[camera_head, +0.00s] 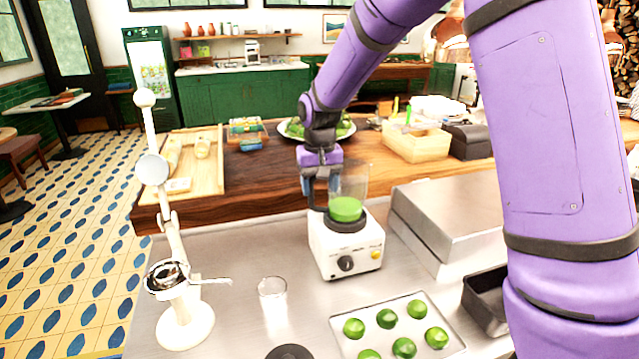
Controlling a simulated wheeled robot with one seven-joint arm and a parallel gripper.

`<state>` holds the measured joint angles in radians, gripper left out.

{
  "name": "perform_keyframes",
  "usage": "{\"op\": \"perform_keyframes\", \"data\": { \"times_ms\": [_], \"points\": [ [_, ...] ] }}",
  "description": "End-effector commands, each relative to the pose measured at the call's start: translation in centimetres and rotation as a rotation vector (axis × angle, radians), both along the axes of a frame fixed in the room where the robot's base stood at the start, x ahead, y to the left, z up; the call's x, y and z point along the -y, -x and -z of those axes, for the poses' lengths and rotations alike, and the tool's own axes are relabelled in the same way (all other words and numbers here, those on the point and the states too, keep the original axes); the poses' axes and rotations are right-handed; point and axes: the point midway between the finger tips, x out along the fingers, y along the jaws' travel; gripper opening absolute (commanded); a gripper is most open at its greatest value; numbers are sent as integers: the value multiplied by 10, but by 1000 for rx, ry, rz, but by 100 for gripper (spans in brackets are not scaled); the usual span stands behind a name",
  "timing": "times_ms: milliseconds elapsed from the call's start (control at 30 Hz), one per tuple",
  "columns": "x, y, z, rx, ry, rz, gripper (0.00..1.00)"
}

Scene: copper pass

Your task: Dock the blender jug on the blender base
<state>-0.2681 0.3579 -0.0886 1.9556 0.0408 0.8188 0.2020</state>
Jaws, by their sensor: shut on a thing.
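The blender jug (347,190) is clear, with green contents (346,208) low inside it. It is upright, directly above the white blender base (345,248), which has a dark knob and a yellow button on its front. The jug's bottom appears at the dark collar on top of the base; I cannot tell if it is fully seated. My gripper (318,192) comes down at the jug's left side and is shut on it, at what looks like its handle. The fingertips are partly hidden by their small size and dark colour.
A tray of green limes (395,325) lies in front of the base. A glass (272,292) and a white lever press (182,300) stand to the left. A steel box (455,215) and a dark bin (487,300) are to the right. A wooden counter with a board and platter lies behind.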

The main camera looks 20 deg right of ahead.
Motion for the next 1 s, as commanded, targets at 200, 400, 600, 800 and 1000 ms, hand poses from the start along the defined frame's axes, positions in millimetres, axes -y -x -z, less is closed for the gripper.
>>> {"op": "perform_keyframes", "data": {
  "times_ms": [200, 400, 600, 800, 1000],
  "points": [
    [0, 0, 3, 1, 0, 0, 10],
    [0, 0, 3, 0, 0, 0, 70],
    [0, 0, 2, 0, 0, 0, 70],
    [0, 0, -11, 1, 0, 0, 70],
    [0, 0, -25, 1, 0, 0, 70]
  ]
}}
